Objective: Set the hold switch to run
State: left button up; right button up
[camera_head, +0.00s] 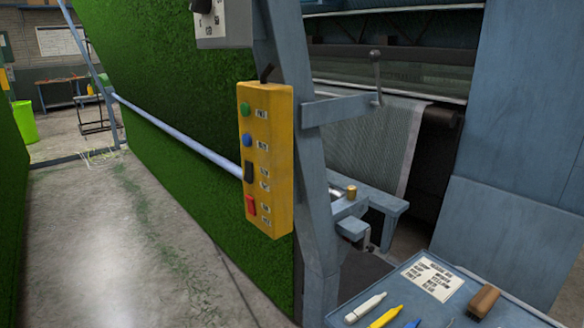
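A yellow control box (268,160) hangs on a blue-grey machine post in the middle of the view. A grey box (226,30) with a black knob (201,5) is cut off at the top edge. Neither of my grippers is in view.
A blue rail (180,138) runs along the green turf wall (175,80) to the box. A blue tray (395,298) at lower right holds markers, a card (433,277) and a brown-handled brush (484,300). A lever (377,75) stands right of the post.

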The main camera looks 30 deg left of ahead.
aim_at(251, 207)
jog(key=u, duration=1.25)
